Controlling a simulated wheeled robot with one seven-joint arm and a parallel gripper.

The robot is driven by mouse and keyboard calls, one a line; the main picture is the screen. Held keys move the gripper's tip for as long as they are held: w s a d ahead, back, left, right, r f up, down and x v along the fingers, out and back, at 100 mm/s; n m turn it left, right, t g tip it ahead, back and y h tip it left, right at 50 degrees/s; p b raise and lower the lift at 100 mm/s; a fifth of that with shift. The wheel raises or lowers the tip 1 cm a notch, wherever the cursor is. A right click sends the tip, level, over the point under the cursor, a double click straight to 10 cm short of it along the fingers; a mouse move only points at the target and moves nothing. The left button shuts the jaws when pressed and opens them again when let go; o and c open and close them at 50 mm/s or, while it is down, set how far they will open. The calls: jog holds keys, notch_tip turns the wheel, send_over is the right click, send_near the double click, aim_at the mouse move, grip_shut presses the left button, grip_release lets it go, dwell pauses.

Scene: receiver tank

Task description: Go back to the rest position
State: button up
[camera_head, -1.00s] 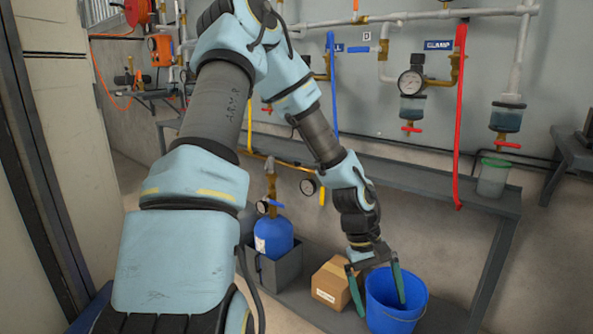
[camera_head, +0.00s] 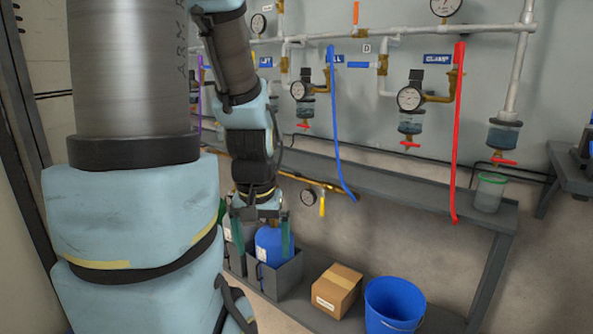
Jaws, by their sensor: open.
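My gripper (camera_head: 259,236) hangs pointing down at the end of my arm, left of the picture's middle. Its two green fingers are apart, and no object shows between them other than the blue cylinder (camera_head: 270,246) seen behind. The cylinder stands in a grey holder (camera_head: 279,278), partly hidden by my gripper. Whether the fingers touch the cylinder cannot be told. My upper arm fills the left of the view and hides part of the wall.
A blue bucket (camera_head: 394,305) and a cardboard box (camera_head: 336,290) stand on the low shelf. A grey bench (camera_head: 400,187) runs along the wall with a clear cup (camera_head: 489,193) on it. A red hose (camera_head: 457,135) and a blue hose (camera_head: 336,125) hang from the pipes.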

notch_tip(320, 180, up, 30)
jog(key=p, duration=2.8)
jog(key=shift+p, duration=0.35)
